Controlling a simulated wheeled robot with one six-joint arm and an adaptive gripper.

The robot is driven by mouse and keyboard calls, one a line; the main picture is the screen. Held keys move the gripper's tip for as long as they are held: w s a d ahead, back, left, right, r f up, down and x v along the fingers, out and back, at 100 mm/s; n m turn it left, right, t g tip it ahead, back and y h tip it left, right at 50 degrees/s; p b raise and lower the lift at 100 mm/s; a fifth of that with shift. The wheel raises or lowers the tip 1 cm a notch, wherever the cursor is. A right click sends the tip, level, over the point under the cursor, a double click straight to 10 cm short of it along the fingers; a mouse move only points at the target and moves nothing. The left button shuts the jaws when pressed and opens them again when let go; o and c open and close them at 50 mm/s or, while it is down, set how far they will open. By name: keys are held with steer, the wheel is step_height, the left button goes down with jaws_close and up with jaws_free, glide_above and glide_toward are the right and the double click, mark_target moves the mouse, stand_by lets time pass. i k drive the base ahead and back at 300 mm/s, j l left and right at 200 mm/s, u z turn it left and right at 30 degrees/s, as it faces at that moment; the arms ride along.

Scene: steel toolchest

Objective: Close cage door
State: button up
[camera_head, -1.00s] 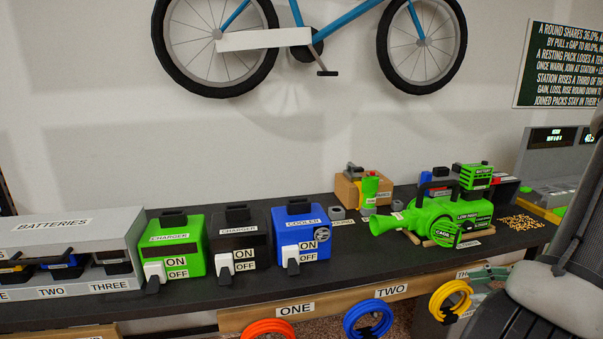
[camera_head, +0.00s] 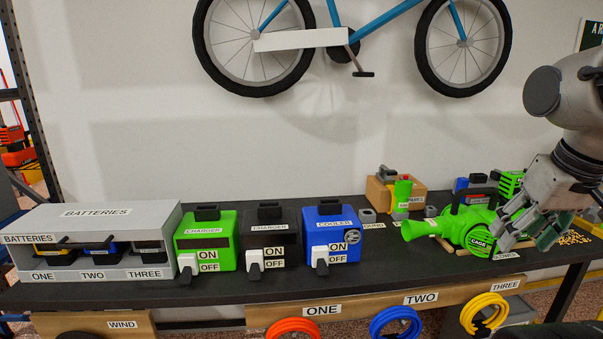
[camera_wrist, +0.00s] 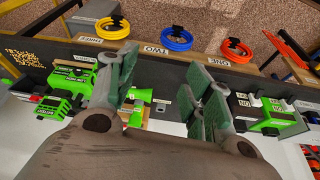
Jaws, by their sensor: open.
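The green blower (camera_head: 451,225) lies on the dark bench at the right, its nozzle pointing left. Its cage door, labelled CAGE (camera_head: 480,243), is on the near side of the body. My gripper hides the right part of the blower, and I cannot tell how far the door stands open. My gripper (camera_head: 527,240) is in front of the blower's right side, its fingers spread and empty. In the wrist view my gripper (camera_wrist: 163,75) has a wide gap between its green-padded fingers. Part of the blower (camera_wrist: 138,112) shows behind the left finger.
A green charger (camera_head: 207,245), a black charger (camera_head: 269,243) and a blue cooler (camera_head: 330,240) stand left of the blower. The battery rack (camera_head: 95,218) is at the far left. Coiled hoses, including a blue one (camera_head: 395,323), hang below the bench front.

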mark_target(480, 247)
steer(key=k+j+z, duration=0.1)
steer(key=z, duration=0.75)
steer(key=i+l+u, duration=0.1)
steer(key=l, duration=0.3)
steer(key=i+l+u, duration=0.15)
steer(key=l, duration=0.25)
steer(key=i+l+u, duration=0.1)
steer(key=l, duration=0.3)
steer(key=i+l+u, duration=0.15)
steer(key=l, duration=0.3)
